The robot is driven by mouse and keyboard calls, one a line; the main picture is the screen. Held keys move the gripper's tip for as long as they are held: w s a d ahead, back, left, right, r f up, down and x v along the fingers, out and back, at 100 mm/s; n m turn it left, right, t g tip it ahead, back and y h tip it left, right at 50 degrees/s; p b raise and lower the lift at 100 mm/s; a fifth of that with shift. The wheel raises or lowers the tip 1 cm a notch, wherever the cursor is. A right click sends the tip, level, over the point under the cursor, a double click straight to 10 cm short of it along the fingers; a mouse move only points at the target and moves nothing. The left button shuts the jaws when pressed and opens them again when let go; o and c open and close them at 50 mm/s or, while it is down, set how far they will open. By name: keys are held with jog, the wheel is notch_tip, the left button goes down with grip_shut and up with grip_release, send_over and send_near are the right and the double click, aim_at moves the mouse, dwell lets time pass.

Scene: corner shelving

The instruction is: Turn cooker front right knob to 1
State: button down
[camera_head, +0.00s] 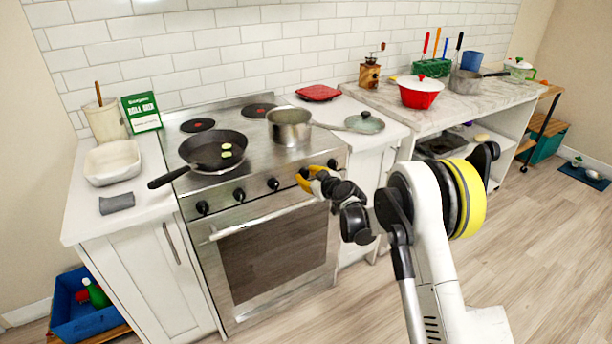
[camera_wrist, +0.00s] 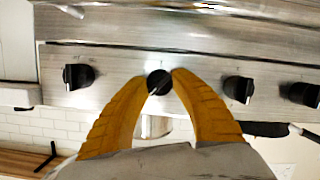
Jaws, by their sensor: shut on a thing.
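The cooker (camera_head: 270,248) has a steel front with a row of black knobs. My gripper (camera_head: 303,178) is at this front, with its yellow fingers shut on the second knob from the right. In the wrist view, which looks upside down, the fingertips of my gripper (camera_wrist: 160,78) touch both sides of the held knob (camera_wrist: 158,83). Its light pointer line is slanted. The rightmost knob (camera_head: 332,163) is free, as is the knob (camera_head: 273,184) left of the held one. I cannot read any number at the held knob.
The oven handle (camera_head: 262,219) runs below the knobs. The floor before the cooker is clear.

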jog(key=shift+w+d+m+g+y, duration=0.1)
jog(key=shift+m+g+y, duration=0.3)
jog(key=shift+m, duration=0.9)
jog(key=c, duration=1)
grip_release()
jog(key=v, duration=1.2)
jog(key=shift+d+f, duration=0.1)
